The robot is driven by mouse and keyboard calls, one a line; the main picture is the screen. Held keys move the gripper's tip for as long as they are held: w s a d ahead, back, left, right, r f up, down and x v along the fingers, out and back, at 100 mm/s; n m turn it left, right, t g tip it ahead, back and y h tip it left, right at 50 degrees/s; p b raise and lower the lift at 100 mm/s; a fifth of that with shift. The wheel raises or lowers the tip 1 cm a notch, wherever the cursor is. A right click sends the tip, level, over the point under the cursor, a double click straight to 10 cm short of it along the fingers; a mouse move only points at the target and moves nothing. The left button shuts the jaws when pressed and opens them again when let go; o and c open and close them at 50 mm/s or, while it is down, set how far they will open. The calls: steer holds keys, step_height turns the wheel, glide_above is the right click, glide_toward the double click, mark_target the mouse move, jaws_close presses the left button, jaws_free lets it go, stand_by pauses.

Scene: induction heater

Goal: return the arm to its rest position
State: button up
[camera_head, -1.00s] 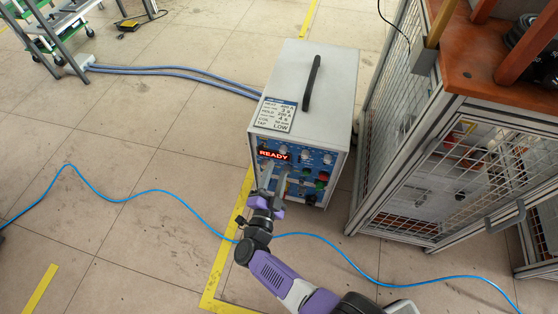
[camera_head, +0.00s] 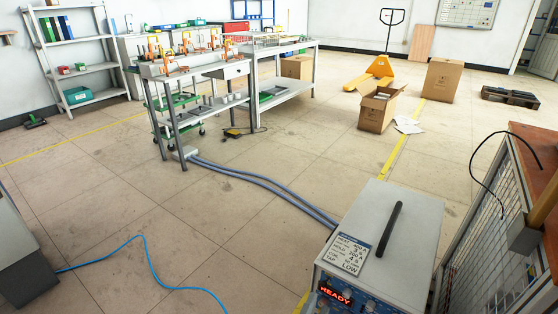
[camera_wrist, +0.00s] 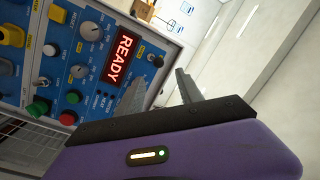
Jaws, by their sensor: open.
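My gripper (camera_wrist: 160,92) shows in the wrist view, with its two grey fingers apart and nothing between them. It is in front of the blue control panel (camera_wrist: 58,62) of the induction heater. The panel carries a red READY display (camera_wrist: 118,60), knobs and coloured buttons; the left finger overlaps the panel's edge in the picture. Whether it touches the panel I cannot tell. In the head view the heater (camera_head: 385,225) is a grey box with a black handle at the lower right, its READY display (camera_head: 336,295) lit. My arm and gripper are out of the head view.
A mesh cage with a wooden top (camera_head: 525,150) stands close to the heater's right. Grey-blue cables (camera_head: 270,185) run from the heater to a workbench (camera_head: 200,75). A blue cable (camera_head: 140,245) lies on the floor. Open floor (camera_head: 130,190) lies left of the heater.

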step_height(320, 180, up, 8)
steer(key=s+a+n+t+y, duration=0.2)
steer(key=n+t+y, duration=0.2)
steer(key=n+y, duration=0.2)
steer(key=s+d+r+n+g+y, duration=0.1)
steer(key=s+d+r+n+g, duration=0.3)
steer(key=s, duration=0.9)
steer(key=s+d+r+n+y, duration=0.1)
steer(key=s+d+r+n, duration=0.3)
steer(key=s, duration=0.8)
steer(key=s+d+r+n+g+y, duration=0.15)
steer(key=s+r, duration=0.45)
steer(key=s, duration=0.7)
step_height(320, 180, up, 22)
steer(key=d+p, duration=0.1)
steer(key=p, duration=2.1)
steer(key=shift+s+h+p, duration=0.15)
steer(key=shift+h+p, duration=0.2)
steer(key=shift+h, duration=0.1)
steer(key=shift+d+g, duration=0.1)
steer(key=shift+g, duration=0.15)
